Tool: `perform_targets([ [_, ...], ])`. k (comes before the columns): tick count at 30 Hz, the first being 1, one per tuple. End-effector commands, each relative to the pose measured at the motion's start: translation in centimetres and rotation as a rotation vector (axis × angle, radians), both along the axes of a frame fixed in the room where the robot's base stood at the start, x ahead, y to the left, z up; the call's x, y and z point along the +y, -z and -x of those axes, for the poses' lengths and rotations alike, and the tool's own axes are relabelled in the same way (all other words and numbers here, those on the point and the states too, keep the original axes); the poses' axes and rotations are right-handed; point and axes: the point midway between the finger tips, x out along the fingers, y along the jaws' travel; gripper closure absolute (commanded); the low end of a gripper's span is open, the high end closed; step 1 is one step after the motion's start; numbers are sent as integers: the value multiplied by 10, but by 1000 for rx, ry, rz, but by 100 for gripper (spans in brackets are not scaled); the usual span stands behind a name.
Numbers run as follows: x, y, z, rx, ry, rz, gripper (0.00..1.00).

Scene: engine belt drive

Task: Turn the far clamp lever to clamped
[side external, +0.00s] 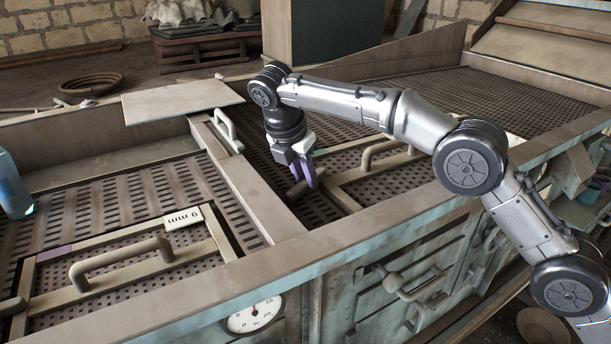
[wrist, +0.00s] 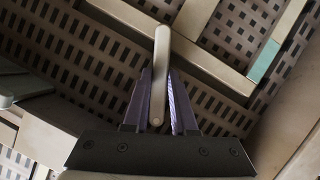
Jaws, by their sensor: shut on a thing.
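My gripper (side external: 308,180) reaches down into the right-hand bay of the machine, with its purple fingers low near the screen frame. In the wrist view, its fingers (wrist: 160,97) stand on both sides of a pale, round-ended bar, the far clamp lever (wrist: 161,50), and are shut on it. The lever's pivot is not clear in either view.
A framed screen with a raised handle (side external: 385,150) lies just right of my gripper. A divider beam (side external: 250,190) with a pale handle (side external: 228,131) runs to its left. In the left bay are another handled screen (side external: 120,262) and a number plate (side external: 184,218). A gauge (side external: 254,316) is on the front.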

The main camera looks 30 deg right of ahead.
Motion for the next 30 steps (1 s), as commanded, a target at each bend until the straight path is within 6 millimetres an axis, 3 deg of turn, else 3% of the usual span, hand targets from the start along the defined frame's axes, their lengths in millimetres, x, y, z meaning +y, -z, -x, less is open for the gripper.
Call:
perform_targets([
  [12, 1, 0, -2, -2, 230, -1, 100],
  [30, 0, -1, -1, 0, 308, -1, 100],
])
